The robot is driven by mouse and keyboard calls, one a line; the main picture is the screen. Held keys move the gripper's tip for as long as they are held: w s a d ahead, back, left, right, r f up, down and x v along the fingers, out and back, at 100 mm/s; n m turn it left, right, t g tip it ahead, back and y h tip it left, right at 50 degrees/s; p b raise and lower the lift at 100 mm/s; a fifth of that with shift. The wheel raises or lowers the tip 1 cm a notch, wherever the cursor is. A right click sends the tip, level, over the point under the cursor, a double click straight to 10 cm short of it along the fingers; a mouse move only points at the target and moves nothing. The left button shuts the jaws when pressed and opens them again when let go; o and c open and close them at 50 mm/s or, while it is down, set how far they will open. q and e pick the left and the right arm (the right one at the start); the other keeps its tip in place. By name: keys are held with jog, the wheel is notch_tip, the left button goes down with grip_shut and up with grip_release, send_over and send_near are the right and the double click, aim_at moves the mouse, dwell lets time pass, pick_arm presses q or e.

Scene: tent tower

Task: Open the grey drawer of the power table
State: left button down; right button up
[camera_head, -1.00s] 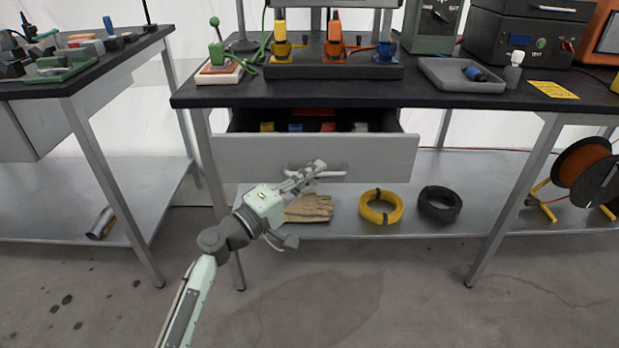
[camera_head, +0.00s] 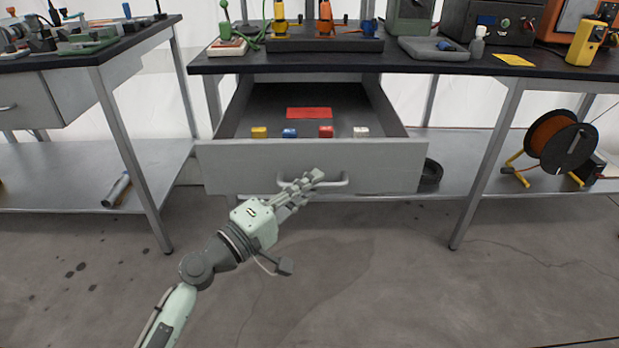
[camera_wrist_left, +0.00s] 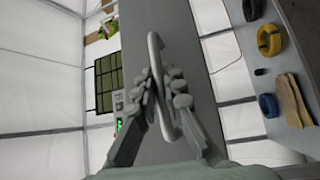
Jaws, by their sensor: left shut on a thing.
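The grey drawer (camera_head: 225,168) of the power table (camera_head: 400,68) is pulled well out. Inside it lie a red card (camera_head: 309,113) and several small blocks in yellow, blue, red and white. My left gripper (camera_head: 303,186) is shut on the drawer's bar handle (camera_head: 335,182). The left wrist view shows the handle (camera_wrist_left: 155,60) between the two fingers (camera_wrist_left: 165,95). My right gripper is in neither current view.
Another table (camera_head: 95,62) with tools stands at the left. A cable reel (camera_head: 555,140) sits on the lower shelf at the right. The floor in front is clear.

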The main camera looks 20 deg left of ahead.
pick_arm(q)
jog(key=shift+s+d, duration=0.25)
jog(key=shift+s, duration=0.7)
jog(key=shift+s+d, duration=0.25)
jog(key=shift+s, duration=0.65)
pick_arm(e)
jog(key=shift+w+a+r+t, duration=0.1)
jog(key=shift+w+a+t, duration=0.1)
jog(key=shift+a+t, duration=0.1)
pick_arm(q)
jog(key=c, duration=1.6)
grip_release()
jog(key=v, duration=1.2)
